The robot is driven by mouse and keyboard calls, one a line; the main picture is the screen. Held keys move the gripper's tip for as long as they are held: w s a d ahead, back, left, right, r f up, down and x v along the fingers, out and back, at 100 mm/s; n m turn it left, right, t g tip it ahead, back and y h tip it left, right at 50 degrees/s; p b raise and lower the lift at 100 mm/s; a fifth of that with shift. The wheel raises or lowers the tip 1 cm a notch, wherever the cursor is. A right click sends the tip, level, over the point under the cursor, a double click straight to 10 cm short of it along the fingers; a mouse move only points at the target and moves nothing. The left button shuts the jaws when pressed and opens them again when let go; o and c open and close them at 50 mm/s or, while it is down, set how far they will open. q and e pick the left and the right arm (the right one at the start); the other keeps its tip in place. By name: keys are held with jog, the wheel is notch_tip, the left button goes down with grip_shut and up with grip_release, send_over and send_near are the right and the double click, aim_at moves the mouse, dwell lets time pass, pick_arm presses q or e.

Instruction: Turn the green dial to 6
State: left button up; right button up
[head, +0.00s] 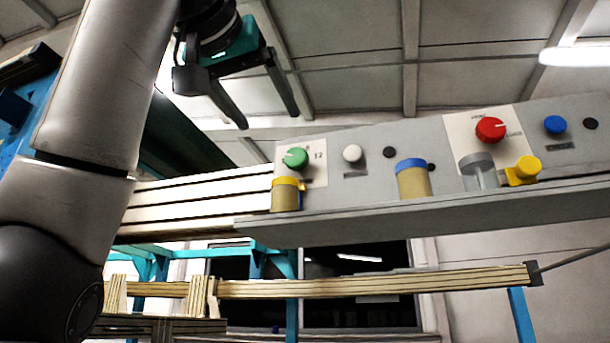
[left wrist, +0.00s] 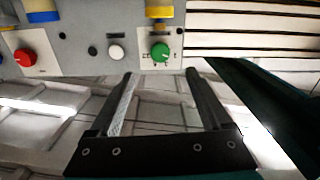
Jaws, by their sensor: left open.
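The green dial (head: 295,158) sits on a white label plate at the left end of the grey panel (head: 360,205). A pale pointer mark shows on it, and a "12" is readable to its right; the other figures are too small to read. The dial also shows in the left wrist view (left wrist: 160,52), just beyond the fingertips and between their lines. My left gripper (head: 271,121) is open and empty, above and left of the dial in the head view, apart from it. It also shows in the left wrist view (left wrist: 159,74). My right gripper is not in view.
The panel also carries a white knob (head: 352,153), a red dial (head: 490,130), a blue knob (head: 555,124) and a yellow knob (head: 524,170). Yellow-topped (head: 286,196) and blue-topped (head: 413,179) cylinders stand along its lower part. Pale slats (head: 190,200) adjoin it at left.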

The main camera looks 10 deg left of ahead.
pick_arm(q)
jog(key=p, duration=0.2)
send_near(295, 156)
jog(key=w+p, duration=0.3)
jog(key=w, duration=0.5)
jog(key=shift+w+p, duration=0.25)
jog(key=shift+p, duration=0.1)
jog(key=shift+w, duration=0.35)
jog(key=shift+d+f, duration=0.1)
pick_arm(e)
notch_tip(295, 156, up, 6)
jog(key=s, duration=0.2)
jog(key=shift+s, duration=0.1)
pick_arm(q)
jog(key=shift+c, duration=0.8)
grip_shut()
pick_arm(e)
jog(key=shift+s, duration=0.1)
